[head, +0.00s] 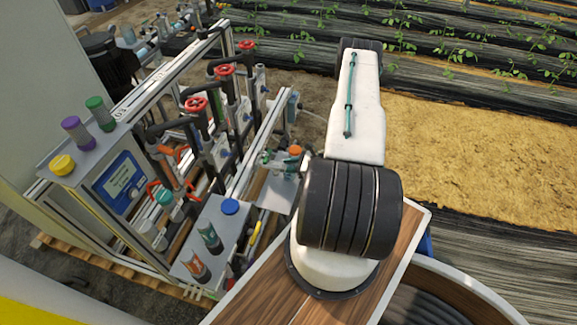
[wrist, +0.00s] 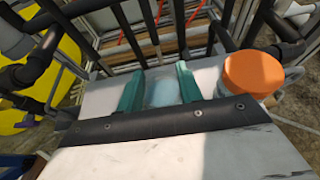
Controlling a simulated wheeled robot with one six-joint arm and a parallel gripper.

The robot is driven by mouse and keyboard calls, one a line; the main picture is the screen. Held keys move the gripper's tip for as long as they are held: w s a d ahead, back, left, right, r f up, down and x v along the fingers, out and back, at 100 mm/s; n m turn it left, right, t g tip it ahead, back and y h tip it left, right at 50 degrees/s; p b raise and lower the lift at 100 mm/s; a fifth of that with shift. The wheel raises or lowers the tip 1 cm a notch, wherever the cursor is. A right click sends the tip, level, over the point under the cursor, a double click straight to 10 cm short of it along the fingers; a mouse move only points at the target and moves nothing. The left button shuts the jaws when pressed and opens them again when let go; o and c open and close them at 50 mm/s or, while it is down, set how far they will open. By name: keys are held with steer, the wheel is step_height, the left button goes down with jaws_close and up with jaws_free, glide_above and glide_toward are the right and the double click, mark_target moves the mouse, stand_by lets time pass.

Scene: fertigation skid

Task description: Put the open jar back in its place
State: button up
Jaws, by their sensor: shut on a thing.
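My gripper (wrist: 158,82) has two green fingers, shut on a clear, pale open jar (wrist: 162,94) with no lid visible. The jar sits between the fingers over a light grey shelf; I cannot tell whether it touches the shelf. In the head view my gripper (head: 277,160) is small, beside the skid, partly hidden by my arm, and the held jar is hard to make out. A jar with an orange lid (wrist: 251,74) stands just right of the fingers; it also shows in the head view (head: 295,150).
The small grey shelf (head: 275,191) adjoins the skid's pipes and red-handled valves (head: 197,104). At the left, a grey cabinet carries yellow, purple and green caps (head: 78,131). A lower grey box (head: 217,214) bears a blue cap and tilted tubes. Dark pipes crowd behind the fingers.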

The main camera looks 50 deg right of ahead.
steer(key=o, duration=1.1)
steer(key=shift+f, duration=0.1)
steer(key=shift+o, duration=0.2)
